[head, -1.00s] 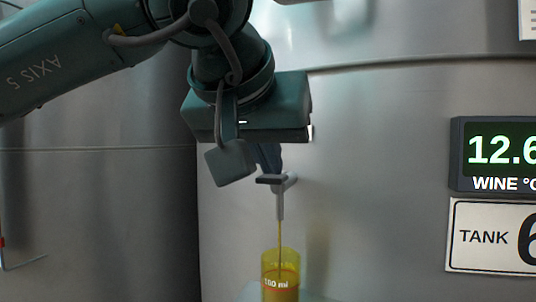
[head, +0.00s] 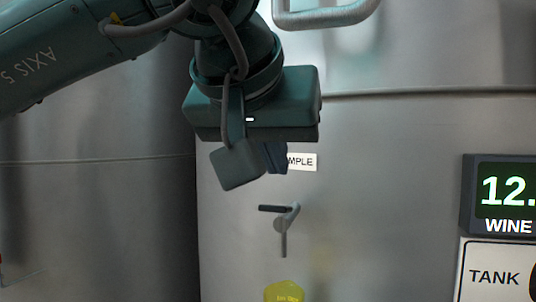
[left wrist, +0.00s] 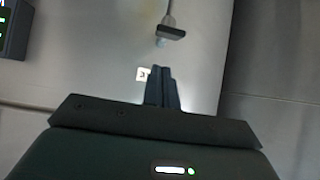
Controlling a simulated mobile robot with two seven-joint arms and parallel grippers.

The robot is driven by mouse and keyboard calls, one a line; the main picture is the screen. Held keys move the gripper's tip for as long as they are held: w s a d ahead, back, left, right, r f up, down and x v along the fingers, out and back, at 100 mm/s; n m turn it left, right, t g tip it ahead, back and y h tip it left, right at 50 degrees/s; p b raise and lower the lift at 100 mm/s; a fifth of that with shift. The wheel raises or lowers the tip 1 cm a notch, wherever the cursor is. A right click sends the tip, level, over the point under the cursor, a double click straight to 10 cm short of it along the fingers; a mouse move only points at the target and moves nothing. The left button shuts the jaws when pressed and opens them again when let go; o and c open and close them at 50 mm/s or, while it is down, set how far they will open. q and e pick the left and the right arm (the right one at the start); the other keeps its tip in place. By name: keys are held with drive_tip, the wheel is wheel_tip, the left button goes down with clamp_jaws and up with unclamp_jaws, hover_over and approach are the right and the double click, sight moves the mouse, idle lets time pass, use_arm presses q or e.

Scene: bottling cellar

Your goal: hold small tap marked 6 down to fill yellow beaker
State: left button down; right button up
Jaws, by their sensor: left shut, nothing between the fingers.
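The small tap (head: 283,227) sticks out from the steel tank wall, with a dark-ended lever (head: 272,208) at its top. No stream shows under its spout. The yellow beaker (head: 284,292) stands below the spout; the bottom edge of the head view cuts it off, so its liquid level is hidden. My left gripper (head: 274,160) is shut and empty, above the lever and apart from it. In the left wrist view its closed fingers (left wrist: 161,88) point toward the tap (left wrist: 169,25), with a gap between. My right gripper is not in view.
A partly covered sample label (head: 302,162) is on the wall behind my fingers. A bent metal handle (head: 326,17) is at the top. The wine display (head: 506,196) and the tank sign (head: 492,279) are at the right, both cut off. The wall around the tap is clear.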

use_arm(q)
drive_tip(key=s+a+r, duration=0.1)
drive_tip(key=s+r, duration=0.4)
drive_tip(key=r, duration=0.3)
drive_tip(key=shift+s+a+r+b, duration=0.15)
drive_tip(key=shift+a+r+b, duration=0.15)
drive_tip(key=shift+a, duration=0.05)
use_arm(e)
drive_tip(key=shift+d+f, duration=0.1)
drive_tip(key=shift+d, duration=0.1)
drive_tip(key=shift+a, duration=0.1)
